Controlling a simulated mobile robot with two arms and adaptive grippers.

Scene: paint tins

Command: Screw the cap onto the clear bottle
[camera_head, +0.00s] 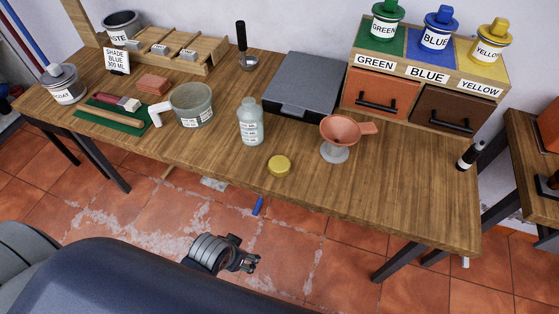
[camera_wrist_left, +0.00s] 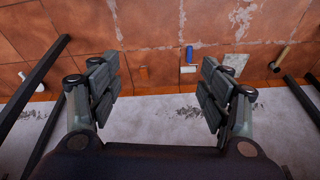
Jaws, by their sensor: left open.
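The clear bottle (camera_head: 249,128) stands upright and open-topped on the wooden table, near the middle, with a white label on its front. A round yellow cap (camera_head: 279,166) lies on the table near the front edge, to the right of the bottle and apart from it. My left gripper (camera_head: 250,262) is in front of the table, over the floor, away from both bottle and cap. In the left wrist view its two fingers (camera_wrist_left: 158,82) are spread wide with nothing between them. My right gripper is not in view.
A copper funnel (camera_head: 341,130) on a stand is right of the cap. A grey-green tub (camera_head: 191,106) stands left of the bottle, and a dark flat case (camera_head: 303,86) behind it. The table's (camera_head: 390,195) front right is mostly clear.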

